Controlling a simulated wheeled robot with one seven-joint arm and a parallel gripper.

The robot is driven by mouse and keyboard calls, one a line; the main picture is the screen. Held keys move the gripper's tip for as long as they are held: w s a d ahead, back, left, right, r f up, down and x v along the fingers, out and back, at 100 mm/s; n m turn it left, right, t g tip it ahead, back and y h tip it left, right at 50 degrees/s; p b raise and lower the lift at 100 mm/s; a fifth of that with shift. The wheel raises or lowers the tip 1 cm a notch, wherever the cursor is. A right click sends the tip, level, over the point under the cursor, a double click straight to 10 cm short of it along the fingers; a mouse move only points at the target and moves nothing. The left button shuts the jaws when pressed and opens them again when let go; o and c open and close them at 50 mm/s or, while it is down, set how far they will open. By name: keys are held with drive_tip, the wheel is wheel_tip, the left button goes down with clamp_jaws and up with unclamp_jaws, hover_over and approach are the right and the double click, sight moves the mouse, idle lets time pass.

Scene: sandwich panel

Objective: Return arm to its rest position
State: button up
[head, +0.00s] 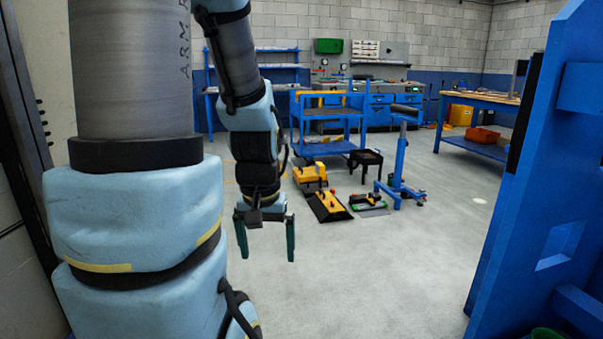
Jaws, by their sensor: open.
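My gripper (266,238) hangs below my arm, left of the middle in the head view. Its two dark green fingers point down and stand well apart. Nothing shows between the fingers except the grey floor behind. My arm comes down from the top of the view, bends at a light blue padded joint and ends at the gripper. The gripper touches nothing that I can see.
A blue frame (530,170) stands close on the right. Yellow and black tools (328,206) lie on the floor behind the gripper, near a blue stand (400,165) and a blue cart (330,147). A workbench (480,99) stands farther back. The middle floor is clear.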

wheel_tip(320, 180, up, 19)
drive_tip(key=p, duration=1.7)
idle(0.7)
